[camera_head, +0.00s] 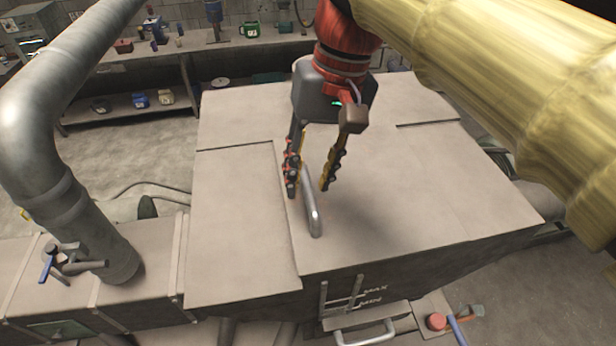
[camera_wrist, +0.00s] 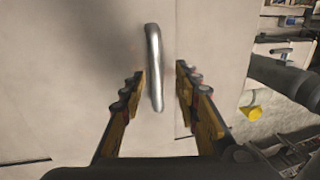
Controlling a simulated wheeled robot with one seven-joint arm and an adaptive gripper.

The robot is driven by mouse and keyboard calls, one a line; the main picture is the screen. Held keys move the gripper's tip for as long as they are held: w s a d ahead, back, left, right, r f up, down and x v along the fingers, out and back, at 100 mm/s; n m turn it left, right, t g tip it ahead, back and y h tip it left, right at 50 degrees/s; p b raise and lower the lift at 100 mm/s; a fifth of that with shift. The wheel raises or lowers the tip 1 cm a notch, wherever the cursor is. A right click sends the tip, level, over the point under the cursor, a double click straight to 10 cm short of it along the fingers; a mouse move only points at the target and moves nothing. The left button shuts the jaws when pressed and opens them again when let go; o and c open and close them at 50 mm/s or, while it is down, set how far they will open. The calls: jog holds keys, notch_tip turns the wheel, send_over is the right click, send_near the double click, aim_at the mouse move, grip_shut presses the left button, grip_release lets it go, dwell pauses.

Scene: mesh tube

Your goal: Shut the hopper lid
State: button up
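The hopper lid (camera_head: 400,190) is a broad beige-grey panel on top of the large metal hopper. It looks flat and level with the panel at its left, though I cannot tell whether it is fully seated. A silver bar handle (camera_head: 313,217) stands on the lid near its left edge. My gripper (camera_head: 308,190) is open and points down over the handle. In the wrist view, the handle (camera_wrist: 154,65) lies between the two fingers (camera_wrist: 160,76), with a gap on each side. The fingers do not clasp it. The lid's hinge is not clearly visible.
A thick grey pipe (camera_head: 40,150) rises at the left. A large yellow pipe-like piece (camera_head: 490,80) crosses the upper right. Shelves with containers (camera_head: 140,100) stand behind.

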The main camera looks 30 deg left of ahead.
notch_tip(320, 180, up, 11)
jog(key=w+d, duration=0.1)
jog(key=shift+w+d+f, duration=0.15)
jog(key=shift+d+f, duration=0.05)
jog(key=shift+d, duration=0.2)
